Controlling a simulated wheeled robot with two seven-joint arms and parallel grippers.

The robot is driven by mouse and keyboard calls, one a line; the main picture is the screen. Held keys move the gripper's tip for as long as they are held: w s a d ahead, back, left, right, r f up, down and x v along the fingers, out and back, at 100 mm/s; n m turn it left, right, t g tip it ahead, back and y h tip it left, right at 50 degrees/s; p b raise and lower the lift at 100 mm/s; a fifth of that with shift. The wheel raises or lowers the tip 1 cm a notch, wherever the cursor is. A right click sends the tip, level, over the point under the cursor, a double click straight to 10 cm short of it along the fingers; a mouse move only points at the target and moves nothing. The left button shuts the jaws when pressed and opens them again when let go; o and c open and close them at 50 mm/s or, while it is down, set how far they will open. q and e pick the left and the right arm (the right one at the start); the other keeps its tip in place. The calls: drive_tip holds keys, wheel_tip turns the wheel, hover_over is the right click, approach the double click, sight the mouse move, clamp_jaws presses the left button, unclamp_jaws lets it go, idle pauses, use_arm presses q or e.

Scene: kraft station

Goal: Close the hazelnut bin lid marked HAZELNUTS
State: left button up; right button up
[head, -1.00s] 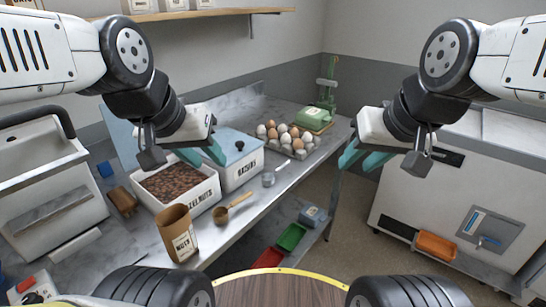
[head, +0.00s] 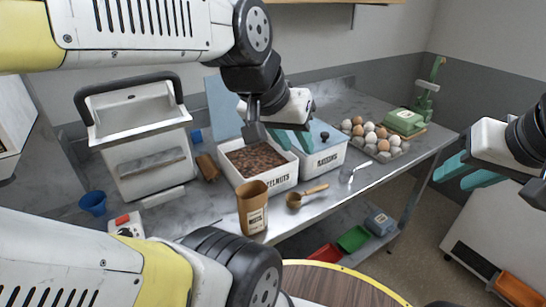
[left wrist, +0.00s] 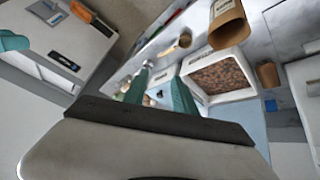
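The white hazelnut bin (head: 277,182) stands on the worktop, full of brown nuts, its label partly hidden by a paper bag. Its blue-grey lid (head: 222,107) stands raised at the back, so the bin is open. In the left wrist view the bin (left wrist: 228,97) and the blue lid (left wrist: 253,124) also show. My left gripper (head: 291,142) is empty, its teal fingers apart, over the right side of the hazelnut bin near the raisins bin. My right gripper (head: 466,172) is open and empty at the far right, away from the bins.
The closed raisins bin (head: 322,160) adjoins on the right. A paper bag (head: 252,208) and a scoop (head: 306,196) stand in front. An egg tray (head: 385,153) and green scale (head: 405,121) are farther right.

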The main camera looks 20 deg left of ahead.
use_arm(q)
drive_tip(key=shift+w+a+r, duration=0.1)
clamp_jaws()
drive_tip(key=w+a+r+n+g+y, duration=0.1)
drive_tip(key=w+a+r+n+y, duration=0.1)
drive_tip(key=w+a+r+n, duration=0.5)
drive_tip(key=w+a+r+g+y, duration=0.2)
drive_tip(key=w+a+r, duration=0.4)
drive_tip(key=w+a, duration=0.55)
drive_tip(key=w+a+n+y, duration=0.1)
drive_tip(key=w+a+n, duration=0.3)
drive_tip(key=w+a, duration=0.25)
drive_tip(key=s+a+x, duration=0.1)
drive_tip(key=x, duration=0.8)
drive_tip(key=shift+f+g, duration=0.25)
drive_tip(key=shift+g, duration=0.15)
